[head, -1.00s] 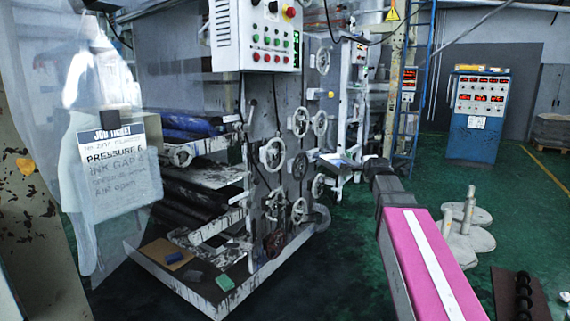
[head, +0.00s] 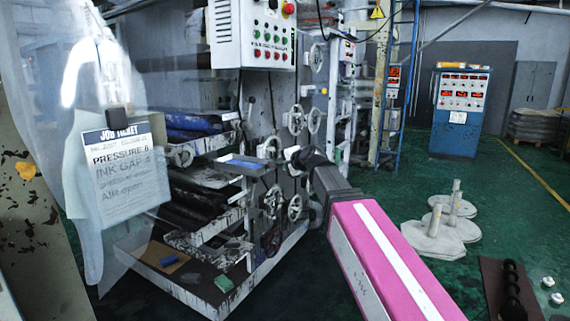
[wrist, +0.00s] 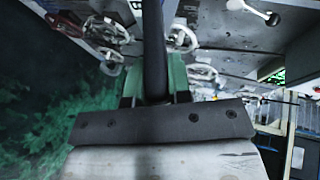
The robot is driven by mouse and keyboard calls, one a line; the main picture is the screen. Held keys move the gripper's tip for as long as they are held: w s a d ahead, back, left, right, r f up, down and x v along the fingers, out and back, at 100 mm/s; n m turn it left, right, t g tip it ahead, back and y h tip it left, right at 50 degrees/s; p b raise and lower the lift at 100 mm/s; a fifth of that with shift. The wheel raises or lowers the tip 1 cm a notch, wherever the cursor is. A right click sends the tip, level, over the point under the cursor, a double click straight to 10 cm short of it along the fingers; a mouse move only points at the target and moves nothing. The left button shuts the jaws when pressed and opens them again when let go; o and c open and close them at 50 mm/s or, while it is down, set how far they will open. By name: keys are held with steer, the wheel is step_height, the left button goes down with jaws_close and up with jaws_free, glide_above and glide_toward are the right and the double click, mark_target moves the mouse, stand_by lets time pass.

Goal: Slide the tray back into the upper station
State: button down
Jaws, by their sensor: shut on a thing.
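The tray (head: 240,164) is shallow and grey with a blue inside. In the head view it is held out level beside the press, just right of the rollers. My gripper (head: 286,157) is shut on the tray's right end. The upper station (head: 203,146) has pale, stained brackets and a blue roller, and sits left of and slightly higher than the tray. I cannot tell whether the tray touches the press frame. In the wrist view a dark bar and a screwed plate fill the middle, and the grip on the tray is not clear there.
Handwheels (head: 296,119) line the press side near my arm. A control box (head: 252,33) hangs above. A clear sheet with a job ticket (head: 122,175) hangs at left. Open green floor (head: 375,205) lies to the right.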

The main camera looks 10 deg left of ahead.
glide_toward(231, 162)
steer(key=shift+s+d+f, duration=0.1)
steer(key=shift+d+f, duration=0.1)
steer(key=shift+d, duration=0.9)
steer(key=shift+s+d+f, duration=0.1)
steer(key=shift+d+f, duration=0.1)
steer(key=shift+d, duration=0.9)
steer(key=shift+s+d+f, duration=0.1)
steer(key=shift+d+f, duration=0.15)
steer(key=shift+d, duration=0.85)
steer(key=shift+w+a+f, duration=0.2)
steer(key=shift+w+a, duration=0.6)
steer(key=shift+a, duration=1.2)
steer(key=shift+w+a+f, duration=0.15)
steer(key=shift+w+a, duration=0.65)
steer(key=shift+a, duration=1.25)
steer(key=shift+w+a+f, duration=0.2)
steer(key=shift+w+a, duration=0.65)
steer(key=shift+a, duration=1.15)
steer(key=c, duration=1)
jaws_free()
steer(key=shift+o, duration=0.2)
